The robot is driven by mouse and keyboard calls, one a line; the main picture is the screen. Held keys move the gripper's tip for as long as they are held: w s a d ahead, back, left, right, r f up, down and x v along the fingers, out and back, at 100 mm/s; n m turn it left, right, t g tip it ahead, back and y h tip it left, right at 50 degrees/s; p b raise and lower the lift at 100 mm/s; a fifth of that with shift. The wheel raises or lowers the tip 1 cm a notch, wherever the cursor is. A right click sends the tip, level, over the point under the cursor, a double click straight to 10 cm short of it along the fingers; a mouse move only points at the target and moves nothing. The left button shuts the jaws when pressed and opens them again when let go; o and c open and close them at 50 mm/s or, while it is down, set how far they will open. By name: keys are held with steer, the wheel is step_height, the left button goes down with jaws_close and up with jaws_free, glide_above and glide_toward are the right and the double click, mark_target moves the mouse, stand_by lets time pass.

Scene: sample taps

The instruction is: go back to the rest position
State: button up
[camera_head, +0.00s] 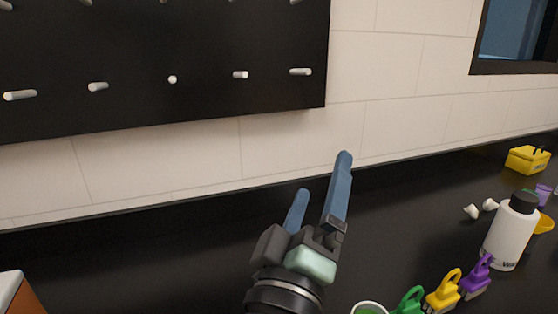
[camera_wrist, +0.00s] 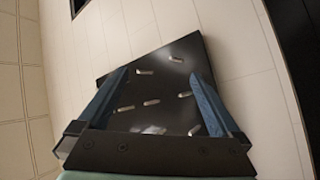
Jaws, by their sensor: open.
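My gripper (camera_head: 323,175) is in the lower middle of the head view, raised above the black counter. Its two blue fingers point up and away toward the wall. They are apart with nothing between them. In the wrist view my gripper (camera_wrist: 158,90) shows its fingers spread on either side, with the black peg board beyond them. Neither finger touches anything.
The black peg board (camera_head: 215,45) with pale pegs hangs on the tiled wall. The black counter (camera_head: 400,205) has a white bottle (camera_head: 507,235), a yellow box (camera_head: 527,159), a green clip (camera_head: 408,302), a yellow clip (camera_head: 442,293) and a purple clip (camera_head: 475,278) at right.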

steer(key=s+a+r+m+t+y+p, duration=0.2)
steer(key=s+r, duration=0.1)
steer(key=r, duration=0.6)
steer(key=s+a+r+m+t+y+p, duration=0.1)
steer(key=s+r+m+t+y+p, duration=0.2)
steer(key=r, duration=0.6)
steer(key=s+a+r+m+t+y+p, duration=0.2)
steer(key=s+r, duration=0.2)
steer(key=r, duration=0.5)
steer(key=w+d+f+n+g+h+p, duration=0.25)
steer(key=w+f+n+g, duration=0.3)
steer(key=w+f, duration=0.65)
steer(key=n+g+h+p, duration=0.5)
steer(key=n+g, duration=0.6)
steer(key=n, duration=1.2)
glide_toward(375, 313)
steer(key=shift+h, duration=0.25)
steer(key=x, duration=0.7)
steer(key=shift+a+f, duration=0.2)
